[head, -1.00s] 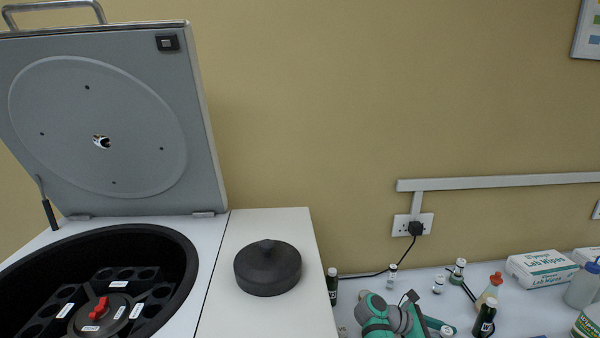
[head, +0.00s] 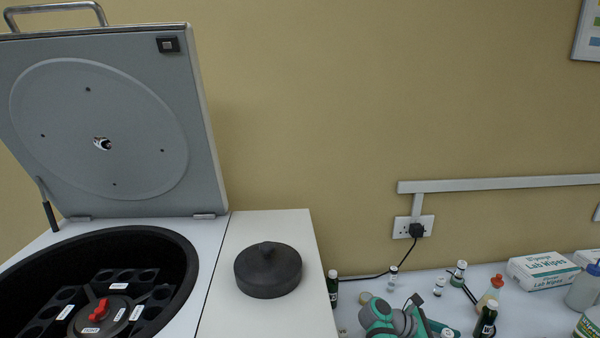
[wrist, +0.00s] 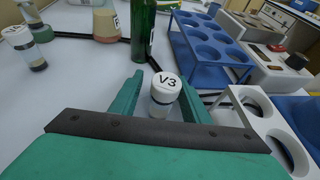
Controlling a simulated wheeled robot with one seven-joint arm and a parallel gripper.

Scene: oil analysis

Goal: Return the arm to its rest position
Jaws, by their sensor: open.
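My gripper (wrist: 163,100) shows in the wrist view with its two teal fingers apart. A small vial with a white cap marked V3 (wrist: 166,80) stands upright between the fingers. I cannot tell whether either finger touches it. In the head view, part of my teal and grey arm shows at the bottom edge, over the white bench (head: 540,318). The fingertips are not clear there.
A blue rack (wrist: 205,45) and a white rack (wrist: 262,120) stand close on the right in the wrist view. A green bottle (wrist: 143,30) is just behind the vial. An open-lidded centrifuge (head: 190,255) fills the left in the head view. Several small vials and bottles surround my arm.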

